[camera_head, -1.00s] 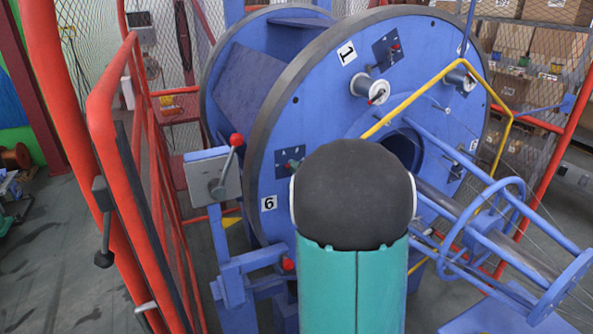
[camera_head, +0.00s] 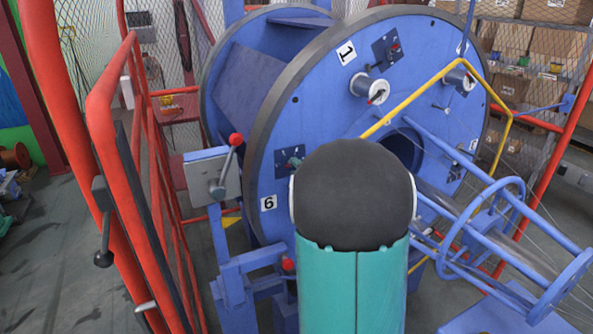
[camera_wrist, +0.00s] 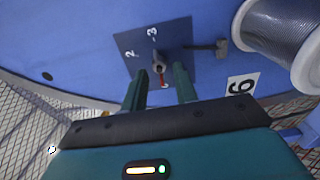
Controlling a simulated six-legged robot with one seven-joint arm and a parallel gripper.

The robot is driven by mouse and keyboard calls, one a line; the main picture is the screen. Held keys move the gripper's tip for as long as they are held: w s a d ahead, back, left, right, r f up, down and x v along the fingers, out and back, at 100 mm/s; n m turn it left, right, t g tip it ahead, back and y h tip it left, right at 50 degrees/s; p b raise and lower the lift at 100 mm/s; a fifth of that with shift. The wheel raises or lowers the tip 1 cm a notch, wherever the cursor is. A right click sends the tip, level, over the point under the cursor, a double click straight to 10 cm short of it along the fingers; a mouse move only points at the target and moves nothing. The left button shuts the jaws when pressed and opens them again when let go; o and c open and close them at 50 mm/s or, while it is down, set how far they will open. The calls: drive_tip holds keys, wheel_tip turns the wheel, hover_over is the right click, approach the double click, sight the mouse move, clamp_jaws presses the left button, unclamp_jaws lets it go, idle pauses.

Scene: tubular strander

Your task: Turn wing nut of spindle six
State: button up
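The number 6 label (camera_wrist: 240,88) is on the blue disc, and it also shows in the head view (camera_head: 268,203). Beside it is a dark plate (camera_wrist: 180,35) marked 2 and 3; in the head view the plate (camera_head: 283,158) is partly behind my arm. A small metal stud with a red pointed part (camera_wrist: 161,75), which may be the wing nut, stands out from the plate. My gripper (camera_wrist: 160,80) is open, with one green finger on each side of this stud and pointer. I cannot tell whether the fingers touch it. The gripper is hidden in the head view.
A grey T-shaped piece (camera_wrist: 209,46) and a wire spool (camera_wrist: 285,40) are right of the plate. In the head view, a grey box with a red-knobbed lever (camera_head: 225,165) stands left of the disc, red rails (camera_head: 112,110) further left, and a yellow bar (camera_head: 430,90) right.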

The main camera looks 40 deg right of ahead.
drive_tip(key=v, duration=1.3)
drive_tip(key=shift+s+a, duration=0.15)
drive_tip(key=shift+s, duration=0.15)
drive_tip(key=w+a+r+m+g, duration=0.15)
drive_tip(key=a+m+g, duration=0.45)
drive_tip(key=a+m, duration=0.6)
drive_tip(key=s+a+f+m+g+y, duration=0.1)
drive_tip(key=s+a+g+y, duration=0.1)
drive_tip(key=s+a, duration=0.4)
drive_tip(key=s+a+f+m+g+y, duration=0.1)
drive_tip(key=s+a+g+y, duration=0.2)
drive_tip(key=a, duration=1.1)
drive_tip(key=s, duration=0.3)
drive_tip(key=shift+a+m+g, duration=0.3)
drive_tip(key=shift+m+g, duration=0.1)
